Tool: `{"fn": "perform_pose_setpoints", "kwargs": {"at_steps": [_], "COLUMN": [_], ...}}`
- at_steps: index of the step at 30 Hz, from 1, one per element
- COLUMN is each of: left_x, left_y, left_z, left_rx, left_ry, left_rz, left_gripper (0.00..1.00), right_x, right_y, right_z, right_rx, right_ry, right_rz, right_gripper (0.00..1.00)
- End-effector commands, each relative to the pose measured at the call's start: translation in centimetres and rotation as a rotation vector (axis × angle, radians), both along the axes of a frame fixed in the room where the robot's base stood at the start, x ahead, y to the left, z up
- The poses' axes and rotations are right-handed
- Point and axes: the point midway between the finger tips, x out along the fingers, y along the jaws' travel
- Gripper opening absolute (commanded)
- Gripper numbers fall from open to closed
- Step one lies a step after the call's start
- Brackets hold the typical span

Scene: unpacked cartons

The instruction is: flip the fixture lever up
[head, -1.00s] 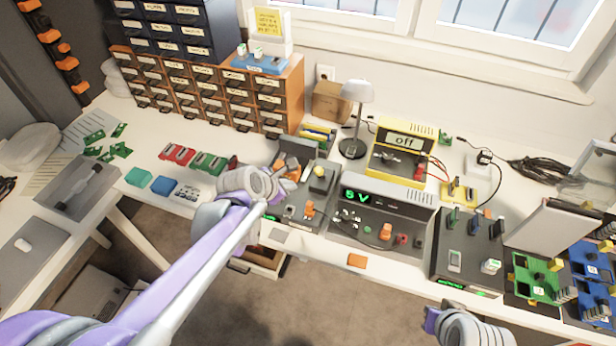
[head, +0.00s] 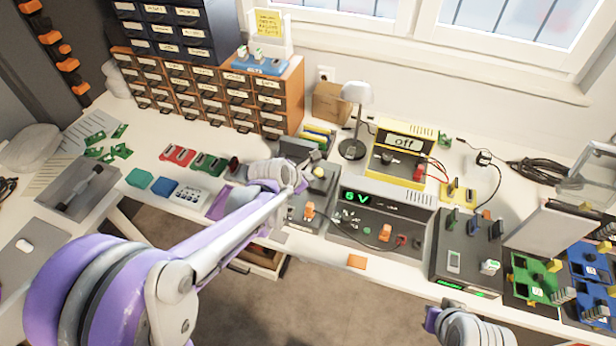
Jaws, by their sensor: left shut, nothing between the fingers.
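The fixture (head: 296,213) is a dark grey box on the bench, left of the 6 V supply. It has an orange knob on its front part and a pale yellow round knob (head: 319,172) at its back. I cannot tell for sure which part is the lever. My left gripper (head: 300,182) is over the fixture's left back part, close to the yellow knob. It is shut and empty, and its fingers are largely hidden by my wrist; touching or apart cannot be told. Of my right arm only a wrist part shows at the bottom right.
The 6 V supply (head: 382,207) stands right of the fixture. A yellow meter reading "off" (head: 402,141) and a lamp (head: 356,125) stand behind. Drawer cabinets (head: 208,92) are at the back left. An orange piece (head: 356,261) lies at the bench's front edge.

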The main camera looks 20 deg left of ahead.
Motion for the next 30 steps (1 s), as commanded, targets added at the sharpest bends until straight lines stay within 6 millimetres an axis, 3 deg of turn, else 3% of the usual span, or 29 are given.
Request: {"fn": "perform_pose_setpoints", "kwargs": {"at_steps": [30], "left_x": [1.9], "left_y": [-0.1], "left_z": [1.6], "left_rx": [0.008], "left_ry": [0.207], "left_rz": [0.0], "left_gripper": [0.0], "right_x": [0.4], "right_y": [0.0], "right_z": [1.2], "right_rx": [0.0], "right_ry": [-0.007], "right_rz": [0.0], "right_gripper": [0.0]}}
